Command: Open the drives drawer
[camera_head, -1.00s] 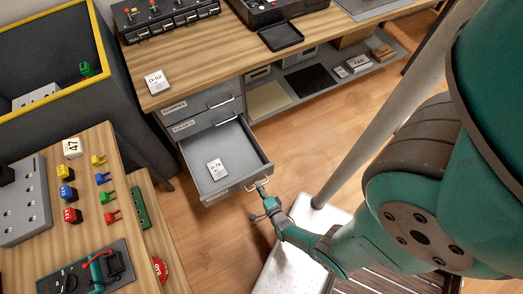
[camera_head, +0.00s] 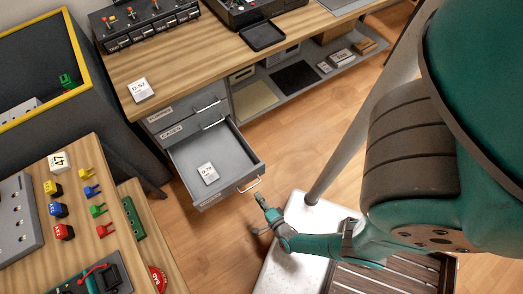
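A grey drawer unit under the wooden bench has three drawers. The lowest drawer (camera_head: 225,160) is pulled well out, and a white card (camera_head: 208,173) lies inside it. Its front label (camera_head: 210,200) is too small to read, so I cannot tell whether it says drives. Its bar handle (camera_head: 249,184) is on the front. The middle drawer (camera_head: 192,125) and the top drawer (camera_head: 187,104) are shut. My gripper (camera_head: 257,214) is just in front of the open drawer's handle, apart from it. Its fingers look spread and empty.
A side table (camera_head: 100,205) at the lower left holds coloured plugs and a meter. A dark bin with a yellow rim (camera_head: 82,50) stands behind it. The bench's low shelf (camera_head: 290,80) holds boxes. Wooden floor (camera_head: 185,235) is clear left of my gripper.

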